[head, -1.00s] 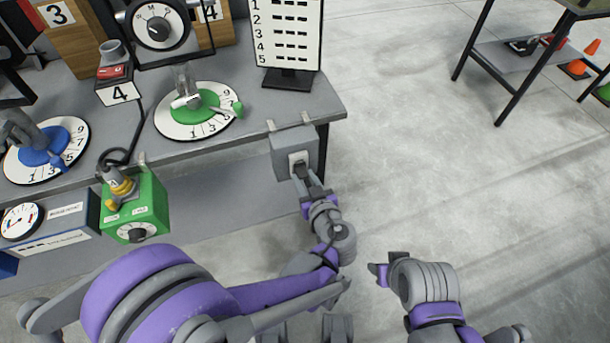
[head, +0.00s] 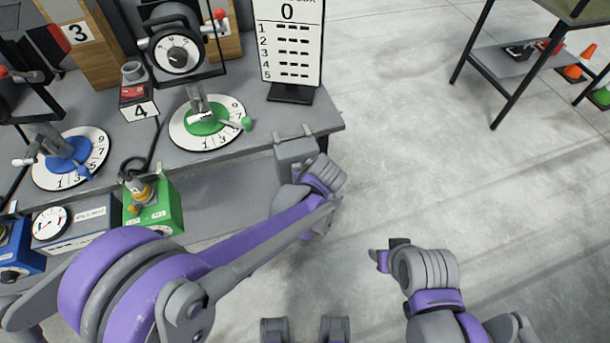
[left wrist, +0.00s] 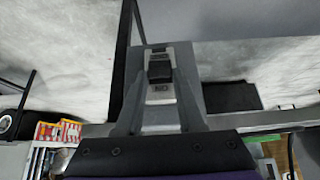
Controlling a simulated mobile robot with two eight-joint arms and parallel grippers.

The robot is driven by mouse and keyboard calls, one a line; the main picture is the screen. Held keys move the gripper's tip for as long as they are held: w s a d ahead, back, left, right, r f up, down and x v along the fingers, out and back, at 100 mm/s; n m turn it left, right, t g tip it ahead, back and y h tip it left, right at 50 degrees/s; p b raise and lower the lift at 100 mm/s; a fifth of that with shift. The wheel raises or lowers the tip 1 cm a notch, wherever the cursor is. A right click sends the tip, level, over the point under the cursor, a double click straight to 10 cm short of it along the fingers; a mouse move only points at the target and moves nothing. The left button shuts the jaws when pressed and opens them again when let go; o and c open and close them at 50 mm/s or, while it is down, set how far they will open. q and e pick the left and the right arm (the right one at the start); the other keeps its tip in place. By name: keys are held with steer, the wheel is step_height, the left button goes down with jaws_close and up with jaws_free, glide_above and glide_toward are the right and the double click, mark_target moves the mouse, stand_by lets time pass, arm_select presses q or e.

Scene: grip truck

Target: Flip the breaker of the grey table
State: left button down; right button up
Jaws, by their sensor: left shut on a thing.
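The breaker is a grey box (head: 294,154) hanging on the right end of the grey table's (head: 262,118) front edge. In the head view my left gripper and wrist cover its front, and the fingertips are hidden. In the left wrist view the black breaker switch (left wrist: 160,70) sits between the two grey fingers of my left gripper (left wrist: 160,78), which are shut on it. Upside-down "ON" lettering (left wrist: 160,88) shows beside the switch. My right gripper (head: 378,260) hangs over the floor at the right, apart from everything; its finger gap is unclear.
The table holds a green dial (head: 205,121), a blue dial (head: 70,160), a number board (head: 288,45) and a gauge (head: 176,54).

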stand_by(0.4)
arm_select(q)
steer(key=c, duration=0.5)
jaws_free()
steer(key=p+v, duration=0.1)
steer(key=v, duration=0.9)
steer(key=shift+s+r, duration=0.1)
steer(key=shift+r, duration=0.3)
steer(key=s+a+r+m+p, duration=0.1)
steer(key=s+a+p, duration=0.1)
steer(key=s+a, duration=0.3)
steer(key=s+a+r+m+h+p, duration=0.1)
steer(key=s+a, duration=0.5)
steer(key=a, duration=0.2)
steer(key=s+a+r+m+g+h+p, duration=0.1)
steer(key=s+a+p, duration=0.1)
steer(key=s+a, duration=0.3)
steer(key=shift+s+a+r+m+p, duration=0.15)
steer(key=shift+a+r+m+p, duration=0.2)
steer(key=shift+a, duration=0.5)
